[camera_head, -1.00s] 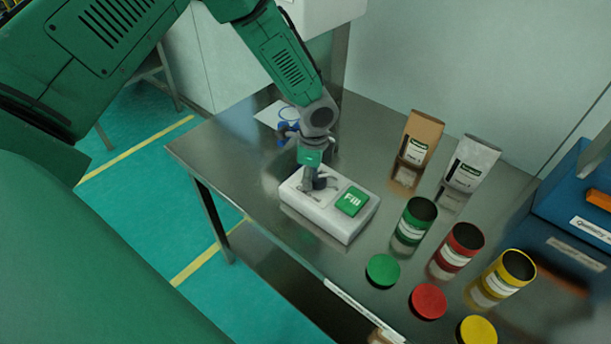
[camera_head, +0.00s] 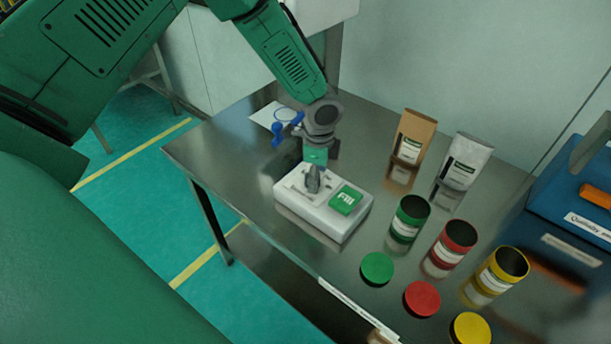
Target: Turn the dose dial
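The white dosing box (camera_head: 330,224) stands on the steel table and carries a green "Fill" button (camera_head: 346,199) on its right half. My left gripper (camera_head: 314,186) points down over the left half of the box, beside the button, where a pale panel with small markings (camera_head: 297,182) shows. The dose dial itself is mostly or wholly hidden behind the fingers. The fingers look close together, but I cannot tell whether they grip the dial or only stand at it. My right gripper is not in view.
Green (camera_head: 409,218), red (camera_head: 452,246) and yellow (camera_head: 501,272) open jars stand to the right, with matching lids in front. Brown (camera_head: 413,137) and white (camera_head: 465,162) bags stand behind. A blue bin (camera_head: 575,205) is at far right. A blue object (camera_head: 283,130) lies behind my wrist.

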